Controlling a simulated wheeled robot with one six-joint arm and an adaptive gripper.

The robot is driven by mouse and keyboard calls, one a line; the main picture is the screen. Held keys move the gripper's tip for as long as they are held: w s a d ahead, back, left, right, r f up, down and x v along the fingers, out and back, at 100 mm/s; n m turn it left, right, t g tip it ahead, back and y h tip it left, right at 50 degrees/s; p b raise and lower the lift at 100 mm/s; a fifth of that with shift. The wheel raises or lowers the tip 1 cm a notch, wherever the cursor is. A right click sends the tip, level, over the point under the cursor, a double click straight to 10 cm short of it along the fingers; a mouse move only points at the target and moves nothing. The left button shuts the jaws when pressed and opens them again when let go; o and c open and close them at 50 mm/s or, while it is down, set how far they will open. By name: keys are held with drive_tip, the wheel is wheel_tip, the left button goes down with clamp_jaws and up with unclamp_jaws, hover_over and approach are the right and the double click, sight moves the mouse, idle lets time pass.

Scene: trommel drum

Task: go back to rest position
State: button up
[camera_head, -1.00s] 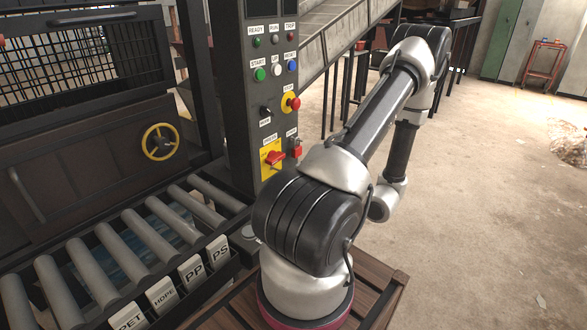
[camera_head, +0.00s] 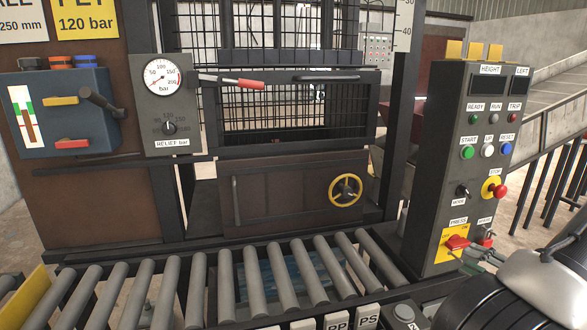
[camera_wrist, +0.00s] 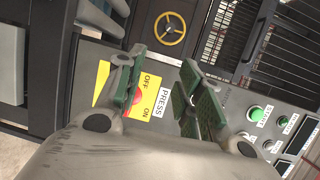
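My gripper (camera_wrist: 162,92) is open in the wrist view, its two green-padded fingers apart with nothing between them. Behind it is the yellow PRESS plate (camera_wrist: 152,97) marked OFF and ON. The plate's red switch knob (camera_wrist: 138,97) is partly hidden by one finger. In the head view, the red switch (camera_head: 457,242) is low on the grey control panel (camera_head: 449,215). My gripper (camera_head: 482,254) shows small just right of it, close to the panel. Contact with the switch cannot be told. My arm fills the lower right corner of the head view.
The panel has START, UP and RESET buttons (camera_head: 487,151) and a red STOP button (camera_head: 499,191). A roller conveyor (camera_head: 255,285) runs along the front. Behind it stands a caged press with a yellow handwheel (camera_head: 345,190). A pressure gauge (camera_head: 162,77) and blue valve box (camera_head: 62,115) are left.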

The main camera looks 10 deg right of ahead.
drive_tip(key=s+a+r+n+g+y, duration=0.1)
drive_tip(key=s+a+r+n+g, duration=0.1)
drive_tip(key=a+r+n+g, duration=0.45)
drive_tip(key=s+a+r+n+g+y, duration=0.1)
drive_tip(key=s+a+r+n+g, duration=0.25)
drive_tip(key=a+g, duration=0.6)
wheel_tip(320, 180, up, 11)
drive_tip(key=a+n+t+h, duration=0.1)
drive_tip(key=n+t+h, duration=0.2)
drive_tip(key=h, duration=0.5)
drive_tip(key=shift+s+a+n+t+h, duration=0.15)
drive_tip(key=shift+s+n+t+h, duration=0.2)
drive_tip(key=shift+t, duration=0.55)
